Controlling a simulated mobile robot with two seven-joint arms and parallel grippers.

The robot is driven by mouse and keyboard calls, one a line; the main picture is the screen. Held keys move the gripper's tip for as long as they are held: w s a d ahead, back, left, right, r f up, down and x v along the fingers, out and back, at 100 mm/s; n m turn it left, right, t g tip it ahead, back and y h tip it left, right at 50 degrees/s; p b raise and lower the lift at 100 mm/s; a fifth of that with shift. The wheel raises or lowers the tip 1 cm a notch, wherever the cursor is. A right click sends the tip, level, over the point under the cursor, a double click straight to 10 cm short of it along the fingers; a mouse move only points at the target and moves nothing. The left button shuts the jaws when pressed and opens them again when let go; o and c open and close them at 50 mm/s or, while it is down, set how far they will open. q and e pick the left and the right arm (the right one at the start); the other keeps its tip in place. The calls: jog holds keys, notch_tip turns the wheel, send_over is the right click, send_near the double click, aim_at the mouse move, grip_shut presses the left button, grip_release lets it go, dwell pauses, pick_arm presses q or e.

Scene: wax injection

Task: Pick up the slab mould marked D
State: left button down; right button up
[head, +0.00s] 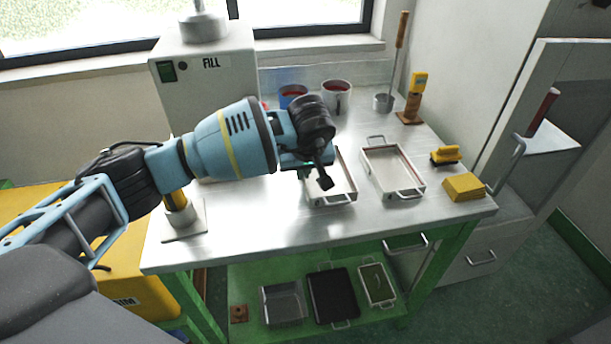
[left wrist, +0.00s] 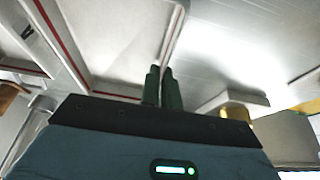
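Two shallow white rectangular moulds with wire handles lie on the steel table. The nearer mould (head: 345,197) is partly hidden behind my left gripper (head: 324,180); the other mould (head: 408,191) lies to its right. I cannot read a letter D on either. The left wrist view shows white mould walls (left wrist: 110,85) edged with red lines, and a small dark mark too unclear to read. My right gripper is not seen.
A FILL machine (head: 215,85) stands at the back left. Red-filled pots (head: 337,98), a ladle cup (head: 383,103) and a yellow-topped stand (head: 413,100) are at the back.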

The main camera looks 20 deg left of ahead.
pick_arm(q)
notch_tip(320, 180, up, 2)
jog(key=shift+w+r, duration=0.1)
jog(key=s+a, duration=0.2)
jog(key=s, duration=0.2)
jog(key=s+a, duration=0.3)
jog(key=s, duration=0.1)
jog(key=s+a, duration=0.3)
jog(key=s, duration=0.1)
jog(key=shift+s+a+r+b, duration=0.15)
jog(key=shift+s+r+b, duration=0.05)
jog(key=shift+r+b, duration=0.2)
jog(key=shift+s+a+r, duration=0.15)
jog(key=shift+s+a, duration=0.15)
jog(key=shift+s, duration=0.2)
